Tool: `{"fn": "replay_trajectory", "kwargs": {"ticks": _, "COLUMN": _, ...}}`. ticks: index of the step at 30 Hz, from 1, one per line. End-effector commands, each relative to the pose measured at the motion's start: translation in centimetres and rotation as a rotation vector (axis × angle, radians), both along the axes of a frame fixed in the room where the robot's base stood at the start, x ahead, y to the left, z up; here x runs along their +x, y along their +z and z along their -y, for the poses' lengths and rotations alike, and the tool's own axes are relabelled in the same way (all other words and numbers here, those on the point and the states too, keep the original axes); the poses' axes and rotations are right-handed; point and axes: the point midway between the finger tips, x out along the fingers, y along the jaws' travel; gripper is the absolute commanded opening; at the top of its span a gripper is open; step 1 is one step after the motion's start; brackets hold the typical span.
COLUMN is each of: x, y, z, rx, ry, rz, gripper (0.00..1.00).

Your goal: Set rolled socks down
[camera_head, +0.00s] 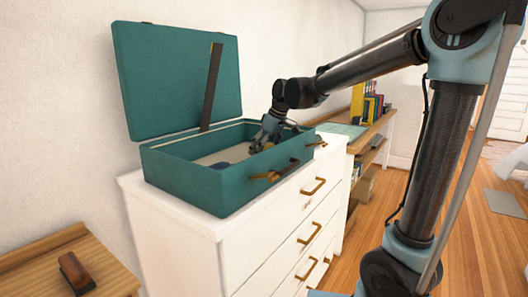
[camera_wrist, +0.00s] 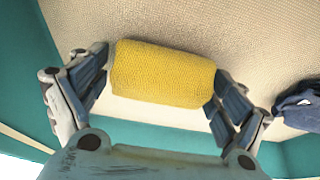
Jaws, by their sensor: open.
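The rolled socks (camera_wrist: 163,74) show as a yellow, ribbed roll in the wrist view. They lie on the pale lining (camera_wrist: 240,30) of the open teal suitcase (camera_head: 213,190). My gripper (camera_wrist: 160,68) is open, with one finger at each end of the roll; I cannot tell whether either finger touches it. In the head view my gripper (camera_head: 264,138) reaches down inside the suitcase's right part, and the yellow roll is hidden there.
A dark blue cloth item (camera_wrist: 300,106) lies in the suitcase to the right of the roll. The suitcase stands on a white dresser (camera_head: 190,245), its lid (camera_head: 165,80) raised behind. A wooden table with a brown brush-like object (camera_head: 76,272) is at lower left.

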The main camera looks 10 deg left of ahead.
Motion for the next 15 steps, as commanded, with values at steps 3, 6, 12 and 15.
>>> {"fn": "replay_trajectory", "kwargs": {"ticks": 3, "x": 0.0, "y": 0.1, "z": 0.0, "rx": 0.000, "ry": 0.000, "rz": 0.000, "gripper": 0.90}}
{"fn": "replay_trajectory", "kwargs": {"ticks": 6, "x": 0.0, "y": 0.4, "z": 0.1, "rx": 0.000, "ry": 0.000, "rz": 0.000, "gripper": 0.90}}
{"fn": "replay_trajectory", "kwargs": {"ticks": 12, "x": -0.4, "y": 2.8, "z": 1.0, "rx": 0.000, "ry": 0.000, "rz": 0.000, "gripper": 0.90}}
{"fn": "replay_trajectory", "kwargs": {"ticks": 15, "x": -0.7, "y": 4.6, "z": 1.7, "rx": 0.000, "ry": 0.000, "rz": 0.000, "gripper": 0.90}}
